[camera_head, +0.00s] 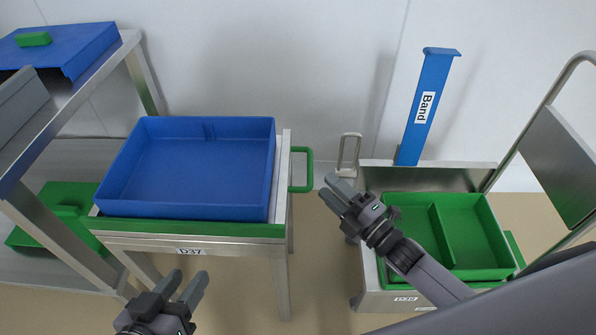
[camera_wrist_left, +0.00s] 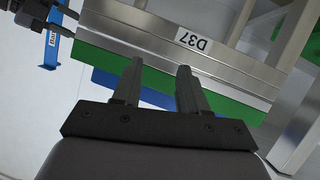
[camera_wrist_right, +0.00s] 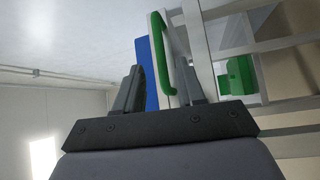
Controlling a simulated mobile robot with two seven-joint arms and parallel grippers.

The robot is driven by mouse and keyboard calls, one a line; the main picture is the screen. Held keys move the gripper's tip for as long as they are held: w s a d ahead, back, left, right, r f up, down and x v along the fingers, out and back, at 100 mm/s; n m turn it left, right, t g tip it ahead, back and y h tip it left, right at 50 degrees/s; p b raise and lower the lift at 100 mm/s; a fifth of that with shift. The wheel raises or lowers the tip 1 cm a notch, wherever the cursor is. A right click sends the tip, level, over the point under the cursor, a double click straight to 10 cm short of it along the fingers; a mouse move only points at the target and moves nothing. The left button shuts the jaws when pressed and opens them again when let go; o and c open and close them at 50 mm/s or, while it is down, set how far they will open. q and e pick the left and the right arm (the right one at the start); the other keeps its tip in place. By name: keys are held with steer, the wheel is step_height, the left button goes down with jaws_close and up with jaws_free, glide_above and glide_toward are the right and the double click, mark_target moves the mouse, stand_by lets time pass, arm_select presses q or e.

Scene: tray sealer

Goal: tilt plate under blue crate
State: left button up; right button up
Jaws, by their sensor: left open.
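The blue crate (camera_head: 190,170) sits empty and upright on a metal table with the label D37 (camera_head: 189,251). Under it is a plate with a green front edge (camera_head: 185,228); most of the plate is hidden by the crate. A green handle (camera_head: 308,170) stands out at the right side, and it also shows in the right wrist view (camera_wrist_right: 160,50). My right gripper (camera_head: 328,188) is open and empty, just right of the handle and apart from it in the head view. My left gripper (camera_head: 190,283) is open and empty in front of the table, below the D37 label.
At right stands a machine with a green two-part tray (camera_head: 445,232) and a blue upright marked Band (camera_head: 426,105). At left is a metal rack with a blue lid-like piece (camera_head: 75,45) and green parts (camera_head: 65,205). Floor shows between the table and machine.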

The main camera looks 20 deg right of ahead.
mark_target(310, 168)
arm_select(q)
steer(key=shift+w+d+f+h+b, duration=0.15)
steer(key=shift+d+h+b, duration=0.1)
steer(key=shift+d+b, duration=0.2)
steer(key=shift+w+d+f+h+b, duration=0.1)
steer(key=shift+d+h+b, duration=0.2)
steer(key=shift+b, duration=0.15)
arm_select(e)
steer(key=shift+x, duration=3.7)
steer(key=shift+f, duration=0.1)
jaws_close()
